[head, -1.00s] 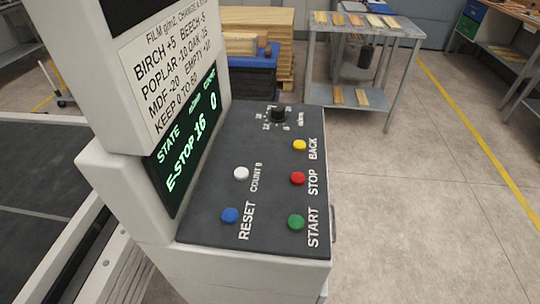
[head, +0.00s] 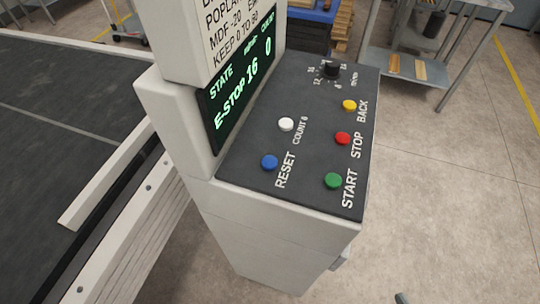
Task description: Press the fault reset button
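The blue RESET button (head: 270,162) is on the left front of the dark sloped control panel (head: 310,110), with its label to the right of it. The display (head: 240,85) beside the panel reads STATE E-STOP, with 16 and 0 after it. A white COUNT 0 button (head: 286,124) is behind the blue one. The green START (head: 333,181), red STOP (head: 343,138) and yellow BACK (head: 349,105) buttons run along the right side. My gripper is not recognisable in view; only a small dark part shows at the bottom edge.
A black knob (head: 332,69) stands at the panel's far end. A dark conveyor bed (head: 60,120) with a pale side rail lies at left. A grey metal table (head: 415,75) with wood samples stands back right. Open floor (head: 460,190) lies to the right.

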